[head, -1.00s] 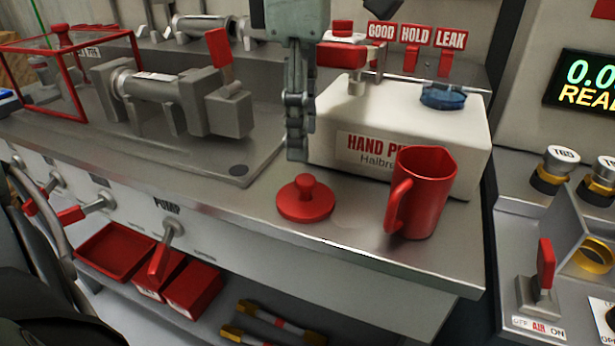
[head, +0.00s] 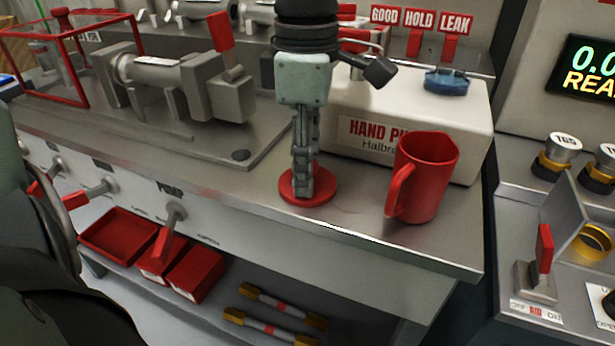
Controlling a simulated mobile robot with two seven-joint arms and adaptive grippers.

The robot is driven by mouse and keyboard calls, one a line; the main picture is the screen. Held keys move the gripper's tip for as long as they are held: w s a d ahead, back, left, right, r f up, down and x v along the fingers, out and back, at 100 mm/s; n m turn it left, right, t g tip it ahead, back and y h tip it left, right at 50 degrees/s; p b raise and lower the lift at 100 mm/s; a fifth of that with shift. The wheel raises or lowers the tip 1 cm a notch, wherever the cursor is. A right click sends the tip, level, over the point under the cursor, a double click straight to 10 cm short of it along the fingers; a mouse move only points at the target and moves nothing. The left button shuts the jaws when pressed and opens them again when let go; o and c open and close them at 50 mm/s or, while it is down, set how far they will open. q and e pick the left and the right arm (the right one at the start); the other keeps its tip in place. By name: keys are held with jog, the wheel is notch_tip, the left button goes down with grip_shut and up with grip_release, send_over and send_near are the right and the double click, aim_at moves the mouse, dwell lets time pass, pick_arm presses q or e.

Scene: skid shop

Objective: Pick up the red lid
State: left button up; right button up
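The red lid (head: 322,190) lies flat on the steel counter, to the left of a red mug (head: 424,178). My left gripper (head: 302,188) points straight down over the lid, its fingertips low at the lid's middle. The gripper hides the lid's knob. I see the fingers edge-on, one in front of the other, so I cannot tell whether they are open or closed on the knob. My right gripper is not in view.
A white hand pump box (head: 465,120) with a blue cap (head: 446,80) stands behind the mug. A grey clamp fixture (head: 160,80) is at the left. Red bins (head: 120,235) sit on the shelf below. The counter's front strip is clear.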

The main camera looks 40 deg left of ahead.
pick_arm(q)
jog(key=c, duration=0.7)
jog(key=shift+r, duration=0.15)
jog(key=shift+c, duration=0.2)
